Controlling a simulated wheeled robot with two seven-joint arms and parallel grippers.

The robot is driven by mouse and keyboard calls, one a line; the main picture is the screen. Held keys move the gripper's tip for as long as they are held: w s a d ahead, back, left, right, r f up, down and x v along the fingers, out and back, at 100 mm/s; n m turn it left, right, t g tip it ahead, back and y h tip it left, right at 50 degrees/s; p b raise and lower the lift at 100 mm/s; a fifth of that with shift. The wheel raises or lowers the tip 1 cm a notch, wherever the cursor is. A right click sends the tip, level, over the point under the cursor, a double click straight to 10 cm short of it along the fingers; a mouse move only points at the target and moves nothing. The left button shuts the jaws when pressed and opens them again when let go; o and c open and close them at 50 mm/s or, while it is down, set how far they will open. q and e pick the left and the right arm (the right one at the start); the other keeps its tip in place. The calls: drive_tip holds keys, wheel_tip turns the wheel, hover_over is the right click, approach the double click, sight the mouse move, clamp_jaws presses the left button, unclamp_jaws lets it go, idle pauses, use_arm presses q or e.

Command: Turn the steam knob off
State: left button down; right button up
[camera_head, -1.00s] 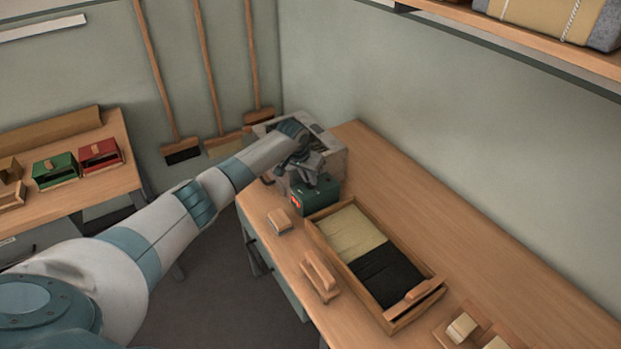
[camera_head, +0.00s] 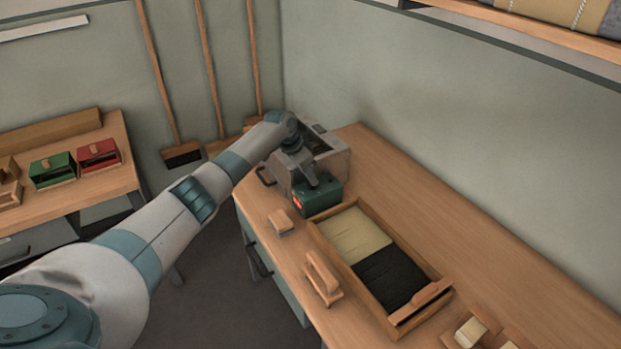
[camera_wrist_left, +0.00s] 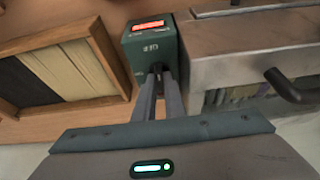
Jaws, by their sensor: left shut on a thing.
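A green control box (camera_head: 322,197) with a glowing red display stands at the front of a grey metal steamer (camera_head: 333,160) on the bench. In the left wrist view the green box (camera_wrist_left: 140,52) shows its red display (camera_wrist_left: 149,25) and small white marks. My left gripper (camera_head: 313,183) reaches down to the box from above. In the wrist view its two fingers (camera_wrist_left: 159,78) are close together at the box face, shut on the steam knob. My right gripper is not in view.
A wooden tray (camera_head: 420,318) of pale and black bristles lies beside the box. Wooden blocks (camera_head: 281,222) sit near the bench's front edge. The steamer has a dark handle (camera_wrist_left: 290,88). Brooms lean on the back wall.

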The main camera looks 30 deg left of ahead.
use_arm(q)
drive_tip(key=c, duration=1.8)
unclamp_jaws()
drive_tip(key=b+v, duration=0.4)
drive_tip(key=v, duration=1.3)
drive_tip(key=shift+r, duration=0.25)
